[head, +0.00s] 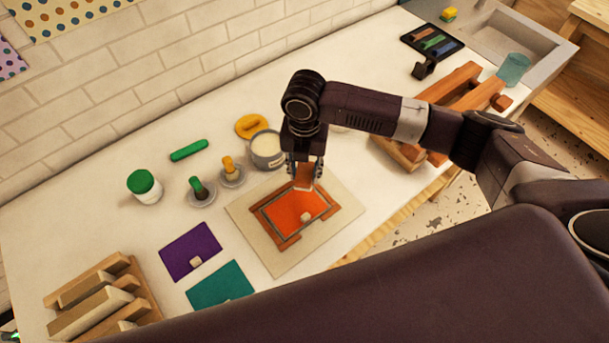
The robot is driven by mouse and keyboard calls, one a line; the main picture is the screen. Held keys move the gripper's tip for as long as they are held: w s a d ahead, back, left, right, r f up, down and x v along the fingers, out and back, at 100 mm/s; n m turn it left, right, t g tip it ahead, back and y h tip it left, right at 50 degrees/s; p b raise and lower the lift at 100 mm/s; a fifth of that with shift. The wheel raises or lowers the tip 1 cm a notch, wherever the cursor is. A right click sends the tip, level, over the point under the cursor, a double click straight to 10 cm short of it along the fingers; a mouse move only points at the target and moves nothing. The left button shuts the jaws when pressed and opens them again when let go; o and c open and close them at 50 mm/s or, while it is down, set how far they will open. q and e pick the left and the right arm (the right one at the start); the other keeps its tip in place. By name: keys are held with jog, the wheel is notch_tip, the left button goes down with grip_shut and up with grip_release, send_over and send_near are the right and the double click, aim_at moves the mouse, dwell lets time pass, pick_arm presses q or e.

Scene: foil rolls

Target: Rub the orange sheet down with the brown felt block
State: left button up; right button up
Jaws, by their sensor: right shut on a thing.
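The orange sheet (293,212) lies flat inside a brown frame on a pale board (262,251) in the middle of the counter. A small pale tab sits near its front edge. My right gripper (305,176) points down over the back right part of the sheet. It is shut on a small brown block (304,184), which looks like the felt block. The block is at or just above the sheet; I cannot tell if they touch. The fingers hide part of the block and the frame's back edge. My left gripper is not in view.
A grey tin (267,152) stands just left of my right gripper. Purple (190,250) and teal (219,286) sheets lie to the left. A green-lidded jar (145,186) stands near the wall.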

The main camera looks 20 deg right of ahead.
jog(key=shift+r, duration=0.25)
jog(key=shift+r, duration=1.35)
jog(key=shift+a, duration=0.1)
